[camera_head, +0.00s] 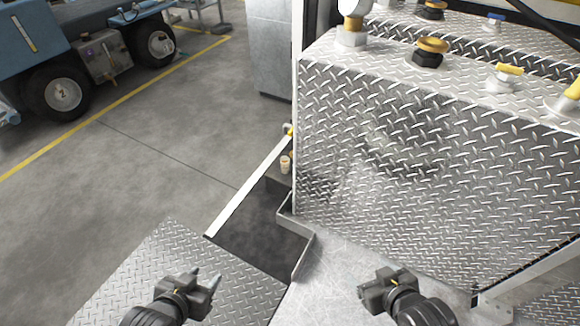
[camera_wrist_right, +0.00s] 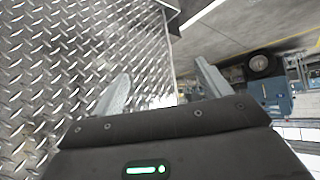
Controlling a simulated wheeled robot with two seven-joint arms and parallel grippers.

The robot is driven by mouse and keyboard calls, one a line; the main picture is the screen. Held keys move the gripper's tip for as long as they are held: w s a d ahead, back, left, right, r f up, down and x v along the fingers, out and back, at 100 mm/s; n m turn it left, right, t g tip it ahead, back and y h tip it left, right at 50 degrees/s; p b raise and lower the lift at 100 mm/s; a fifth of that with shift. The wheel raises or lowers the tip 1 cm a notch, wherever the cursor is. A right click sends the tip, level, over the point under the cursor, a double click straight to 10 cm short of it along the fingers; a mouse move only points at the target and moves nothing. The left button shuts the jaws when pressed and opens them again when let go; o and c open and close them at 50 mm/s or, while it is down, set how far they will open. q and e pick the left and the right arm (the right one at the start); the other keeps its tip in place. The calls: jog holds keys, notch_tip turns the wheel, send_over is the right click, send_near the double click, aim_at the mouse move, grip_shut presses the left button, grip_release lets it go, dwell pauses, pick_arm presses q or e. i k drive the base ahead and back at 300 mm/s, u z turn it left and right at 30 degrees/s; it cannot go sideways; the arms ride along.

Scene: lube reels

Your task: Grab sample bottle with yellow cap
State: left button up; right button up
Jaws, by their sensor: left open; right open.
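A small pale bottle (camera_head: 285,165) with an orange-tan top stands in a narrow recess by the left edge of the diamond-plate tank in the head view. It is too small for me to be sure of its cap colour. My left gripper (camera_head: 204,277) is open and empty over the diamond-plate step, below and left of the bottle. My right gripper (camera_head: 370,284) is open and empty over the smooth metal deck, below and right of it. The right wrist view shows its two fingers spread (camera_wrist_right: 162,92) with nothing between them; I cannot make out the bottle there.
The diamond-plate tank (camera_head: 400,150) with fittings on top blocks the right side. A bent metal lip (camera_head: 303,258) and white rail (camera_head: 245,190) border a dark recess below the bottle. A blue vehicle (camera_head: 40,55) stands far left. Open floor lies left.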

aim_at(285, 161)
jog(key=u, duration=1.4)
jog(key=i, duration=2.1)
jog(key=z, duration=3.8)
jog(key=i, duration=0.5)
jog(key=u, duration=0.1)
